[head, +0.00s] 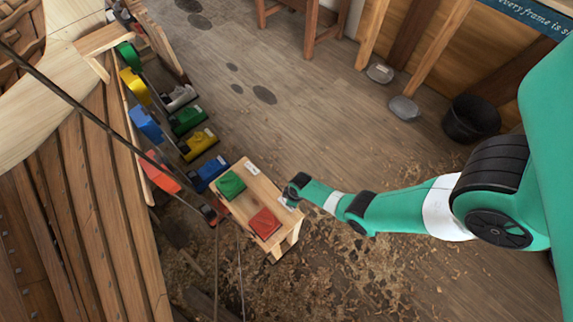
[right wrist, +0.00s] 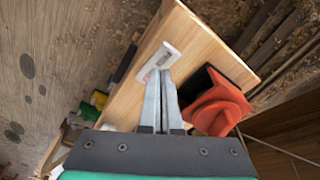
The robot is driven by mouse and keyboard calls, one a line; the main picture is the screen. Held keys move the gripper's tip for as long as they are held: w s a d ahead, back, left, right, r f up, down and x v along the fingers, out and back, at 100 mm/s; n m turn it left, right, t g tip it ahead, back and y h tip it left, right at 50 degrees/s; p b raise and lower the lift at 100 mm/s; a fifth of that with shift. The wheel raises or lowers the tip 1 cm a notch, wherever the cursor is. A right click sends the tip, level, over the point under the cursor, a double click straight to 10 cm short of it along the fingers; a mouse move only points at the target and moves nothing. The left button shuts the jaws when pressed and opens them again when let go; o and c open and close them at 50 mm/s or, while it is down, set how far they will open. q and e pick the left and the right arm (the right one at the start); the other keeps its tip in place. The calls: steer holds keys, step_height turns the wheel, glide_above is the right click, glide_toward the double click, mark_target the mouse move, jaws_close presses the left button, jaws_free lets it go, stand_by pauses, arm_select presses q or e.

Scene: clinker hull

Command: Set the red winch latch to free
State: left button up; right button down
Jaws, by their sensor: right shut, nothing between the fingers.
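A red block-like piece (head: 264,223) sits on a small wooden bench (head: 248,192), near its front end. In the right wrist view this red piece (right wrist: 217,105) has a dark part beside it, to the right of my fingers. A white plate (right wrist: 158,60) lies on the bench top just beyond my fingertips. My right gripper (head: 287,202) is at the bench's right edge, shut and empty. In the right wrist view its fingers (right wrist: 160,76) are together and point at the plate; I cannot tell if they touch it. I cannot make out the latch's setting. My left gripper is out of view.
A green piece (head: 230,185) sits on the same bench. Coloured winch-like units, including a yellow one (head: 199,143) and a blue one (head: 208,173), stand along the plank hull (head: 75,205). A dark line crosses the left side. The floor right of the bench is open.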

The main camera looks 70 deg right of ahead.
steer(key=shift+f+b, duration=1.4)
steer(key=shift+f, duration=0.05)
stand_by(0.4)
step_height(320, 180, up, 7)
steer(key=p, duration=0.7)
steer(key=shift+r, duration=0.15)
stand_by(0.3)
